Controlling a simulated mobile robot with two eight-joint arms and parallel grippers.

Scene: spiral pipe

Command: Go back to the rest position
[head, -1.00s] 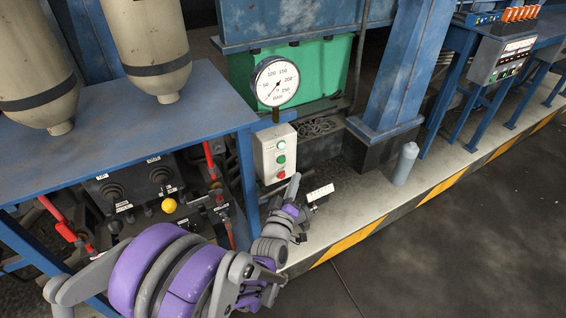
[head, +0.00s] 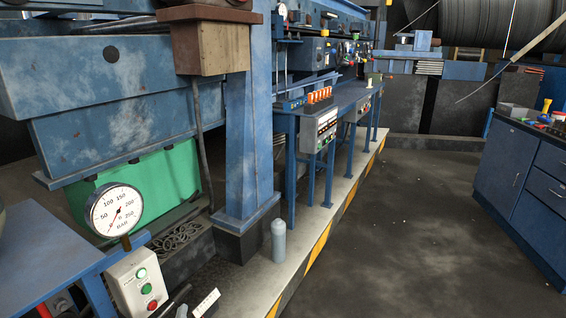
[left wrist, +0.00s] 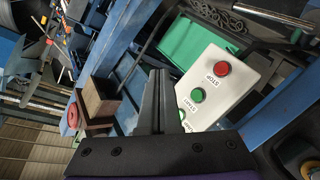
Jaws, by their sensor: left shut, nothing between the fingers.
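My left gripper (head: 184,305) shows only in part at the bottom edge of the head view, just right of a grey button box (head: 137,283) in the picture. In the left wrist view its dark fingers (left wrist: 159,100) are together, with nothing between them. The box there fills the area right of the fingers, with a red stop button (left wrist: 222,68) and a green start button (left wrist: 198,95). I cannot tell the exact gap between fingers and box. My right gripper is not in view.
A round pressure gauge (head: 117,211) stands above the box, beside a blue table (head: 45,255). A grey bottle (head: 279,241) stands on the pale ledge. A blue post (head: 249,140) rises behind. The dark floor (head: 400,240) to the right is open, up to a blue cabinet (head: 530,170).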

